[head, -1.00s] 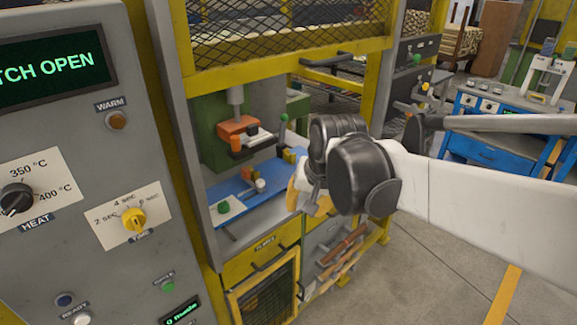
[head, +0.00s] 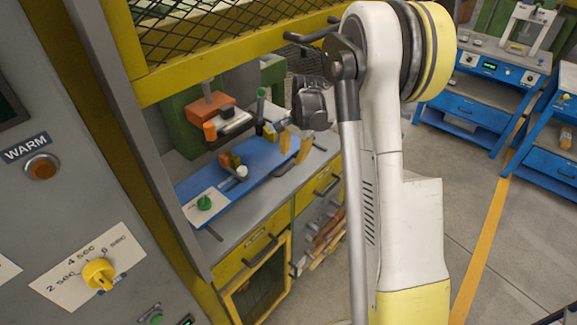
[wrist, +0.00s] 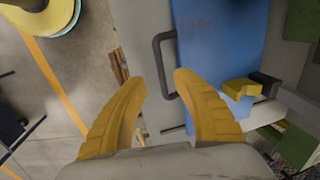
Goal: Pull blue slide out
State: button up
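The blue slide (head: 262,172) lies flat in the press bay, with a white plate and green knob (head: 204,202) at its left end. It also shows in the wrist view (wrist: 225,40). A dark loop handle (wrist: 157,48) stands at the slide's near edge. My gripper (head: 295,146) is over the slide's front edge in the head view, its yellow fingers spread. In the wrist view my gripper (wrist: 156,62) is open, with the handle between or just beyond the fingertips. I cannot tell its depth, and no contact is clear.
An orange and grey press head (head: 228,122) hangs over the slide inside the green press frame. A small yellow block (wrist: 241,89) is right of the fingers. A yellow drawer (head: 250,256) is below.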

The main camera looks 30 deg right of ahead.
aim_at(289, 167)
jog(key=f, duration=0.3)
jog(key=w+f+b, duration=0.1)
jog(key=f, duration=0.2)
jog(key=shift+w+a, duration=0.1)
jog(key=shift+a, duration=0.1)
jog(key=shift+r, duration=0.1)
grip_shut()
